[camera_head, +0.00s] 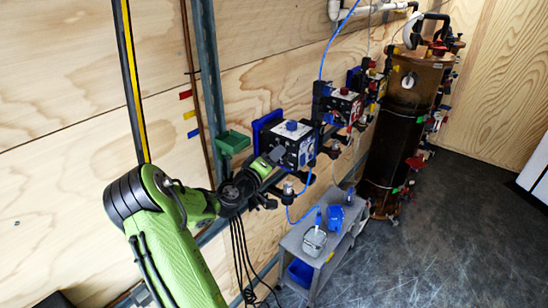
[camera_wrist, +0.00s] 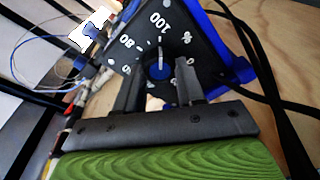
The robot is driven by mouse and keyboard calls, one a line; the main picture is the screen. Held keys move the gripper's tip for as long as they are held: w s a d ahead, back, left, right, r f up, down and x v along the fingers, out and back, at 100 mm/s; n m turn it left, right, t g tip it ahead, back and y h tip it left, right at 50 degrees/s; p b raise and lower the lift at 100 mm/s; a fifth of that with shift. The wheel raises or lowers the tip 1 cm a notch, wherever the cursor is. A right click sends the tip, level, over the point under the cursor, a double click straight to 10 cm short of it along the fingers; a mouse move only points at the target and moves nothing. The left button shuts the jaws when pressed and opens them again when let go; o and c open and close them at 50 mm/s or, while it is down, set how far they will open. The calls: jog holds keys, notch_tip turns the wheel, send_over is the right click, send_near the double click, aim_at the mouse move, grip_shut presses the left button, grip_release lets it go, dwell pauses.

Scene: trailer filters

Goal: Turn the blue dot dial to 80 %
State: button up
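The blue dial (camera_wrist: 158,70) sits on the dark face of a pump box, with a white pointer line that points up, close to the 100 mark. The 80 mark is to the upper left of it, and a 0 mark and a % sign are to its right. My gripper (camera_wrist: 158,88) is open, with one finger on each side of the dial; I cannot tell whether either finger touches it. In the head view, my gripper (camera_head: 272,158) is at the near side of the pump box (camera_head: 303,150), and the dial is hidden there.
A green bin (camera_head: 232,142) is on the wall left of the pump. More pump boxes (camera_head: 342,104) line the wall behind it. A grey cart (camera_head: 320,250) with blue items stands below. A tall brown filter column (camera_head: 397,130) is at the back. Dark cables hang near my gripper.

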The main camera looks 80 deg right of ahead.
jog(key=c, duration=0.4)
jog(key=shift+n+p, duration=0.3)
jog(key=shift+p, duration=0.05)
jog(key=shift+w+n+y+p, duration=0.1)
jog(key=shift+n+y+p, duration=0.5)
jog(key=shift+n+p, duration=3.8)
jog(key=shift+f+n+g, duration=0.1)
jog(key=shift+n+g, duration=0.2)
jog(key=shift+n, duration=0.1)
jog(key=o, duration=1.1)
jog(key=shift+c, duration=0.2)
